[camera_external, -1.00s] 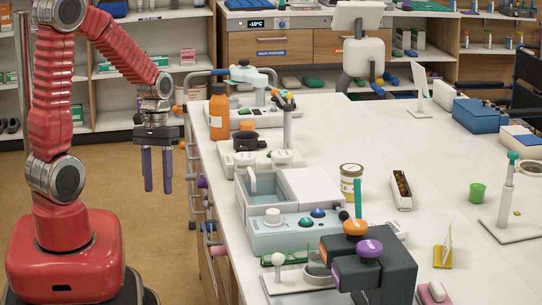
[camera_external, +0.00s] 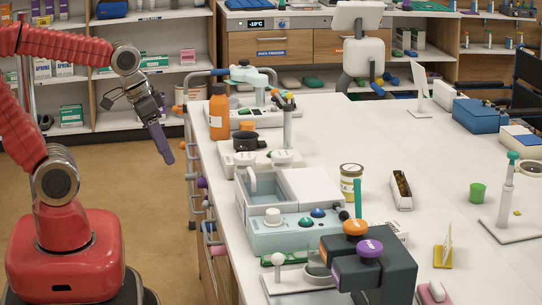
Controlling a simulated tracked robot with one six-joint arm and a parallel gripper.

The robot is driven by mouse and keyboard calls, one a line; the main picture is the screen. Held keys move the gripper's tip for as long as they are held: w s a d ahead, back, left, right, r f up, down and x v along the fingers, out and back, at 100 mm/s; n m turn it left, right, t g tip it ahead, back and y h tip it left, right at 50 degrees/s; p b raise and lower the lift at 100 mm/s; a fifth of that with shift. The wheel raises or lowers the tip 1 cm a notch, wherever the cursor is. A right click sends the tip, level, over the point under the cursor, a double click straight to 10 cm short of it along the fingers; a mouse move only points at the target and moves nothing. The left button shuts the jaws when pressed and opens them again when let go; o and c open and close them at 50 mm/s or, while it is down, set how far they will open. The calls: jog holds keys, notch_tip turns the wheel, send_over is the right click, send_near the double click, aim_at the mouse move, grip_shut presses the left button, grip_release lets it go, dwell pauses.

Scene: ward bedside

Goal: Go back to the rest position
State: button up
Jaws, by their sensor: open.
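My gripper (camera_external: 166,154) hangs in the air to the left of the white counter (camera_external: 325,130), over the brown floor. Its purple fingers point down and slightly right, seen nearly edge-on, so one finger largely hides the other. The gripper is open and nothing shows between the fingers. My red arm reaches in from the left edge of the picture, and part of it lies outside the frame.
An orange bottle (camera_external: 219,112) stands at the counter's left edge, near my gripper. A grey-blue device (camera_external: 290,228) and a dark block with coloured knobs (camera_external: 375,275) stand nearer the front. Shelves (camera_external: 150,60) stand behind. The floor (camera_external: 150,215) below my gripper is clear.

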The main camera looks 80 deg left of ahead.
jog(key=d+r+m+t, duration=0.1)
jog(key=d+r+m, duration=0.1)
jog(key=d, duration=0.3)
jog(key=shift+s+d+r+t+h, duration=0.15)
jog(key=shift+r+t+h, duration=0.2)
jog(key=shift+r, duration=0.55)
